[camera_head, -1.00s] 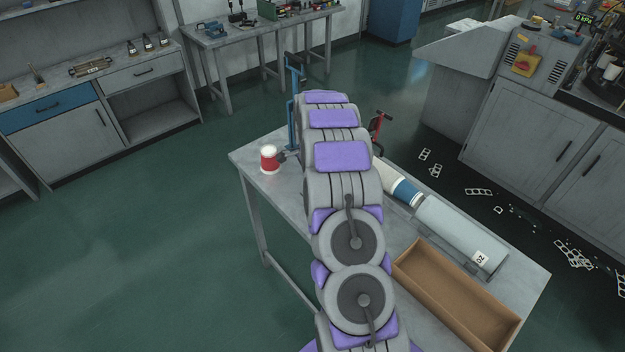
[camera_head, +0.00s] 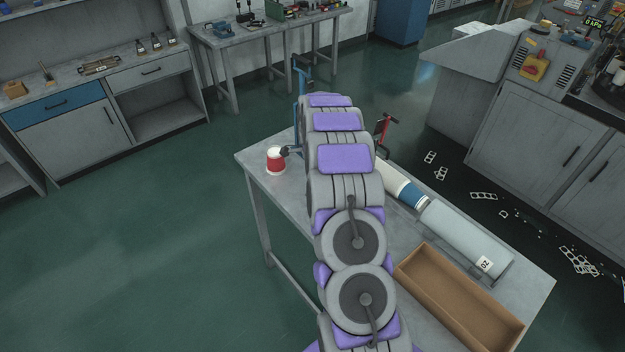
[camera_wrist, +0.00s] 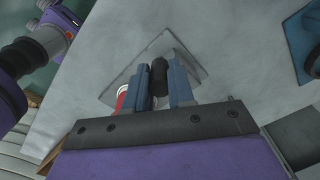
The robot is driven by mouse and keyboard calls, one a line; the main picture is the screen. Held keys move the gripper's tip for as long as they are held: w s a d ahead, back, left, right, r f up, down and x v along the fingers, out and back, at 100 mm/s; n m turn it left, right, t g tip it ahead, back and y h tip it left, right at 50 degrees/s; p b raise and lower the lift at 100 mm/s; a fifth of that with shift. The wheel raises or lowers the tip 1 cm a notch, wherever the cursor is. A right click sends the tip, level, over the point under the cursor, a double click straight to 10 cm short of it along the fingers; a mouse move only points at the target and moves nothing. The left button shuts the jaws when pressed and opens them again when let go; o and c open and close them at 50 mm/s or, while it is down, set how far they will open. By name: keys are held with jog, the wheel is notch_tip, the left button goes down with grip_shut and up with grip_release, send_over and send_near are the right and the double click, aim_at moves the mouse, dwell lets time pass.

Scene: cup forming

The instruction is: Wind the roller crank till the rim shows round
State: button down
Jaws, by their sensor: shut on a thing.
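In the wrist view, the two blue fingers of my gripper (camera_wrist: 163,78) are closed about a black, rounded crank knob (camera_wrist: 159,72). A red and white paper cup (camera_wrist: 122,99) shows partly beside and behind the fingers. In the head view, the cup (camera_head: 275,162) is at the table's far left corner, with a dark roller part (camera_head: 286,151) close against its right side. A tall blue stand (camera_head: 301,95) rises behind my arm. My arm hides the gripper and most of the roller in the head view. I cannot tell whether the rim is round.
The grey table (camera_head: 520,285) also bears a brown open tray (camera_head: 460,297), a grey tube (camera_head: 462,236) with a white and blue cup stack (camera_head: 405,190) at its end, and a red-handled device (camera_head: 383,130). A machine cabinet (camera_head: 540,130) stands at right. Floor at left is clear.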

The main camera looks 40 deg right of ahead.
jog(key=c, duration=1)
grip_release()
jog(key=shift+d, duration=0.2)
jog(key=shift+o, duration=0.2)
jog(key=shift+a, duration=0.1)
notch_tip(320, 180, up, 17)
jog(key=shift+r, duration=0.1)
